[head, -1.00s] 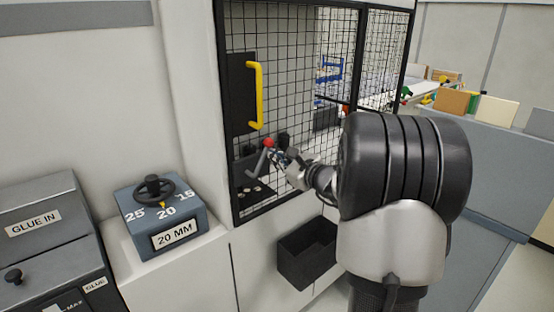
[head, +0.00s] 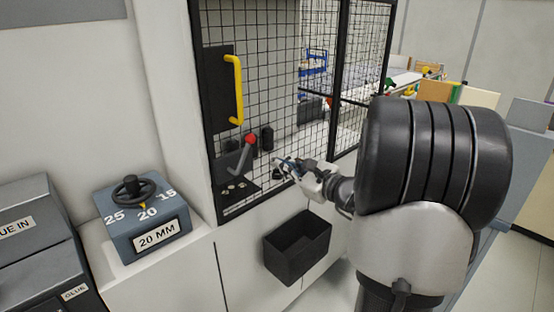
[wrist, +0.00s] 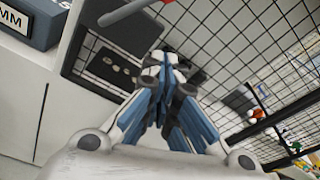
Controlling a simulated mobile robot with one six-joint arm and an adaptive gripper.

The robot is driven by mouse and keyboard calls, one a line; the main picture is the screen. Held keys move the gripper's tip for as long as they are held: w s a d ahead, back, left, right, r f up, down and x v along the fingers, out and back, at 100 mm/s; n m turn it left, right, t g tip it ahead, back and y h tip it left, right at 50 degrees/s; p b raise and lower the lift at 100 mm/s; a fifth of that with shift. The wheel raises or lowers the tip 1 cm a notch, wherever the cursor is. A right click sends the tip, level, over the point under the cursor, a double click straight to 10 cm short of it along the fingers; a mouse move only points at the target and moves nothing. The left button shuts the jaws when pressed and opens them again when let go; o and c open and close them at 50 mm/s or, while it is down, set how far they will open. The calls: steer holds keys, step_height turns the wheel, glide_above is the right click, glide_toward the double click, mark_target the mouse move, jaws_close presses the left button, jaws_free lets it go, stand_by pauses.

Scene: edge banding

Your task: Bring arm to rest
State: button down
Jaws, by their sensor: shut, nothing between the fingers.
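My arm (head: 435,165) fills the right side of the head view and reaches left towards the mesh guard. My gripper (head: 280,163) is small there, in front of the mesh and to the right of the red-knobbed lever (head: 243,156). In the wrist view my gripper (wrist: 160,62) has its fingers together with nothing between them. The lever (wrist: 122,12) shows at the top of that view, beyond the fingertips and apart from them.
The mesh guard (head: 270,60) with its yellow handle (head: 235,90) stands close ahead. A black bin (head: 297,250) hangs below my gripper. A dial box (head: 145,220) reading 20 MM sits at left. Boards (head: 478,97) stand at the back right.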

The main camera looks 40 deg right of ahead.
steer(key=shift+s+a+r, duration=0.1)
steer(key=shift+s+a, duration=0.05)
steer(key=shift+s, duration=0.25)
